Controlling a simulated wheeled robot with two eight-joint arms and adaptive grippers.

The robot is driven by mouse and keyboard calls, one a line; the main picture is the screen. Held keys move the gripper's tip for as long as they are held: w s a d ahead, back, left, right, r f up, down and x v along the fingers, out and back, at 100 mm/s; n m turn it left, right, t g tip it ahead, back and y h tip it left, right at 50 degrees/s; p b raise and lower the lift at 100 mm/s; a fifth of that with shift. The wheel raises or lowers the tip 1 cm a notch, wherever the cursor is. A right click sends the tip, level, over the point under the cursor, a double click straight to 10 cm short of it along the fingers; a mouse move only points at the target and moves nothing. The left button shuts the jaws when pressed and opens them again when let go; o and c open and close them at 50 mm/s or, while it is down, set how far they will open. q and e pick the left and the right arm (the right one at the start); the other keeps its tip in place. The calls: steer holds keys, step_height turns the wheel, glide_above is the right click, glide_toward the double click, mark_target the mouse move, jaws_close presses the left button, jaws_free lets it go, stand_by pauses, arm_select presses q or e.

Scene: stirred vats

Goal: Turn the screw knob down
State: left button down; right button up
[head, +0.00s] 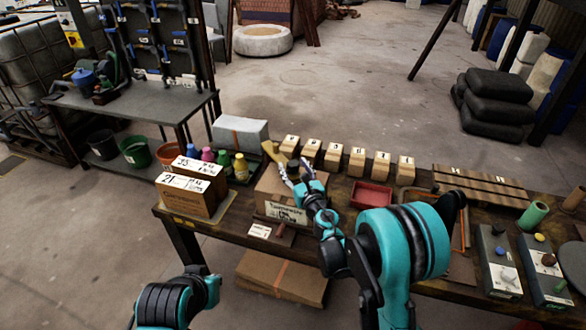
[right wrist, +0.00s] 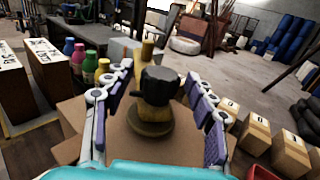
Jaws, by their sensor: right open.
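The screw knob (right wrist: 158,86) is black, with a yellowish brass base below it, and stands in the middle of the right wrist view. In the head view the dark knob (head: 294,166) shows small and partly covered by my fingers. It stands above a cardboard-coloured block (head: 267,190) with a label on its front. My right gripper (right wrist: 160,74) is open, with one purple-padded finger on each side of the knob and gaps showing between. In the head view my right gripper (head: 293,178) reaches over the block. My left gripper is out of view; only part of that arm shows.
Labelled boxes (head: 185,195) and several coloured bottles stand left of the knob. A row of numbered wooden blocks (head: 333,157) runs behind and right. A red tray (head: 371,195) lies right of my gripper. Grey control boxes (head: 497,262) stand at the far right of the table.

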steer(key=shift+w+a, duration=0.2)
steer(key=shift+w, duration=0.35)
steer(key=c, duration=1.2)
steer(key=shift+m+h, duration=0.3)
steer(key=shift+h, duration=0.2)
steer(key=m+t+h, duration=0.1)
steer(key=m+h, duration=0.1)
steer(key=h, duration=0.2)
steer(key=shift+a+m+b, duration=0.15)
steer(key=shift+m+b, duration=0.2)
steer(key=shift+m, duration=0.05)
steer(key=m+h, duration=0.2)
steer(key=h, duration=0.2)
steer(key=m+g+h, duration=0.1)
steer(key=m+h, duration=0.2)
steer(key=h, duration=0.1)
steer(key=shift+g+h, duration=0.3)
steer(key=m+g+h, duration=0.5)
steer(key=h, duration=0.1)
steer(key=shift+r+m+h+p, duration=0.1)
steer(key=shift+m+h+p, duration=0.2)
steer(key=shift+m+p, duration=0.1)
steer(key=shift+d+m+g+h, duration=0.15)
steer(key=shift+m+g+h, duration=0.65)
steer(key=shift+g, duration=0.45)
steer(key=shift+d+m+g+h, duration=0.1)
steer(key=shift+m+g+h, duration=0.5)
steer(key=shift+m+g, duration=0.55)
steer(key=shift+s+g, duration=0.1)
steer(key=shift+g, duration=0.3)
